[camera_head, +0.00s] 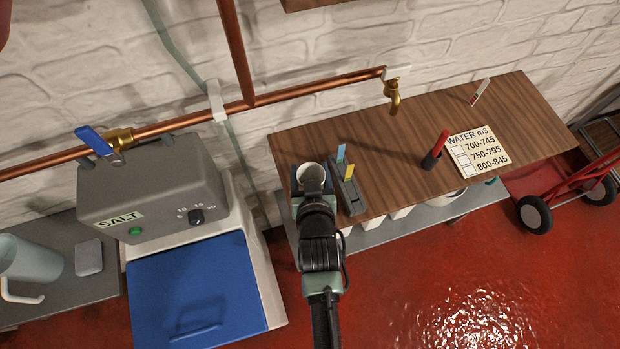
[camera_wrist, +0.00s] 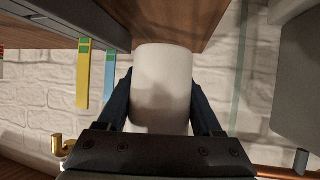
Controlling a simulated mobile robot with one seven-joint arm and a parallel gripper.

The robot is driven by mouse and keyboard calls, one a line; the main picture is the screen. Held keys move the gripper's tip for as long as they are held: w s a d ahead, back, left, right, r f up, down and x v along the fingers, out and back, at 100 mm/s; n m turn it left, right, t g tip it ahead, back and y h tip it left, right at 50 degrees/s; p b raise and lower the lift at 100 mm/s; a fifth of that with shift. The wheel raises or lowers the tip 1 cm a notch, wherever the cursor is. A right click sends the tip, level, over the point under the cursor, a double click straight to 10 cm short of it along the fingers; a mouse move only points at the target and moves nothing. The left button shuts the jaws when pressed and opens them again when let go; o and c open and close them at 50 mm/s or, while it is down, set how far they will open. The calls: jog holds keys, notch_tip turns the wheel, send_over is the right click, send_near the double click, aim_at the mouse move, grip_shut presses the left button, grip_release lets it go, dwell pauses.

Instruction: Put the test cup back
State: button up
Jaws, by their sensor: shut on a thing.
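The test cup is a small white cup (camera_head: 312,171) at the left end of the wooden bench (camera_head: 390,140), its open mouth facing up. My gripper (camera_head: 312,184) is shut on it, with a dark finger on each side. In the wrist view the white cup (camera_wrist: 162,85) fills the space between the two fingers (camera_wrist: 163,105). I cannot tell whether its base touches the bench top. Just right of the cup is a narrow grey holder (camera_head: 349,196) with a blue strip and a yellow strip (camera_wrist: 83,75) standing in it.
On the bench are a dark holder with a red marker (camera_head: 436,155), a WATER card (camera_head: 478,151) and a thermometer-like strip (camera_head: 480,92). A brass tap (camera_head: 391,95) hangs above the back edge. A grey SALT unit with a blue lid (camera_head: 197,288) stands left. The bench middle is clear.

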jog(key=shift+f, duration=2.1)
jog(key=shift+f+b, duration=0.15)
jog(key=shift+b, duration=0.25)
jog(key=o, duration=1.4)
jog(key=shift+r, duration=0.2)
jog(key=shift+s+d+r+p, duration=0.15)
jog(key=shift+s+p, duration=0.1)
jog(key=shift+p, duration=0.05)
jog(key=p+v, duration=0.1)
jog(key=v, duration=1)
jog(key=shift+s, duration=0.2)
